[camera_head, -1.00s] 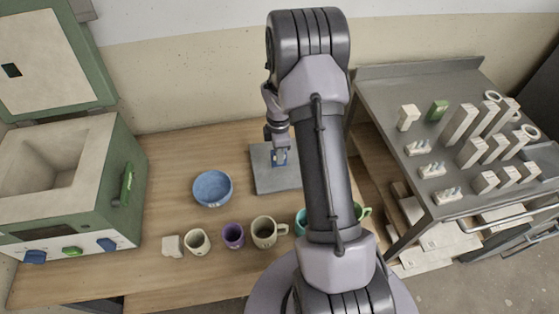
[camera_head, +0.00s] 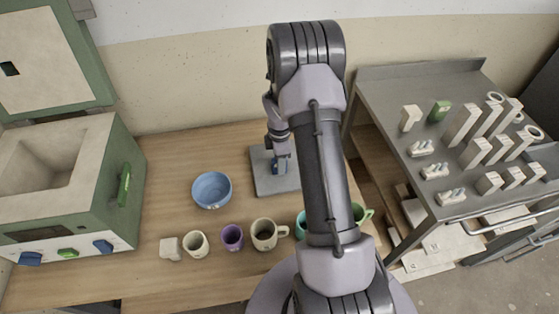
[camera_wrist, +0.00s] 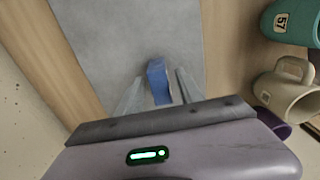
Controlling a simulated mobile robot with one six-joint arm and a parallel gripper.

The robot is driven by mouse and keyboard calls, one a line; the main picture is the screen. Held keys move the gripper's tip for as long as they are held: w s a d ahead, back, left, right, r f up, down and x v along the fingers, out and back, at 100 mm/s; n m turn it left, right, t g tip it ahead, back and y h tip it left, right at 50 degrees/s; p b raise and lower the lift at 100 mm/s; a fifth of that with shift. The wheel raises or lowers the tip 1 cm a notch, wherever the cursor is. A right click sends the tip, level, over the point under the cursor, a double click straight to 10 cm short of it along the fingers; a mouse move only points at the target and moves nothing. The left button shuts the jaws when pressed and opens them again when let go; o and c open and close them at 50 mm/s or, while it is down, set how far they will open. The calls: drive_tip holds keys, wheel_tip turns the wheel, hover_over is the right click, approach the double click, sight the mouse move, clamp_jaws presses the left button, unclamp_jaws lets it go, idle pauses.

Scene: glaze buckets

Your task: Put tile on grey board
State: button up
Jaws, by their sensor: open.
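The blue tile (camera_wrist: 158,80) is between the two fingers of my gripper (camera_wrist: 158,86) in the wrist view. The fingers stand apart, with a visible gap on at least the right side of the tile. The tile is over the grey board (camera_wrist: 130,35) and seems to stand on edge on it; exact contact cannot be told. In the head view the grey board (camera_head: 264,181) lies on the wooden table, partly behind my arm. My gripper (camera_head: 280,163) is low over its middle, with the blue tile (camera_head: 280,169) showing small at the fingers.
A blue bowl (camera_head: 212,190) is left of the board. A white block (camera_head: 170,248), a cream cup (camera_head: 195,244), a purple cup (camera_head: 232,236) and a beige mug (camera_head: 265,234) line the front. Teal and green mugs are partly behind my arm. A kiln (camera_head: 70,185) stands left.

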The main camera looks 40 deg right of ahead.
wheel_tip(320, 180, up, 12)
drive_tip(key=r+p, duration=0.1)
drive_tip(key=p, duration=0.3)
drive_tip(key=s+a+r+m+t, duration=0.2)
drive_tip(key=a+r+m, duration=0.3)
drive_tip(key=a+r, duration=0.7)
drive_tip(key=s+a+r+m+t+y, duration=0.1)
drive_tip(key=s+a+r+m+t, duration=0.1)
drive_tip(key=s+a+r+m, duration=0.4)
drive_tip(key=s+a+r+m+t+y, duration=0.1)
drive_tip(key=s+a+r+m, duration=0.5)
drive_tip(key=s, duration=0.6)
drive_tip(key=shift+s+a+t, duration=0.15)
drive_tip(key=shift+a+t, duration=0.25)
drive_tip(key=shift+a, duration=0.75)
wheel_tip(320, 180, down, 7)
drive_tip(key=b, duration=0.7)
drive_tip(key=shift+f, duration=0.1)
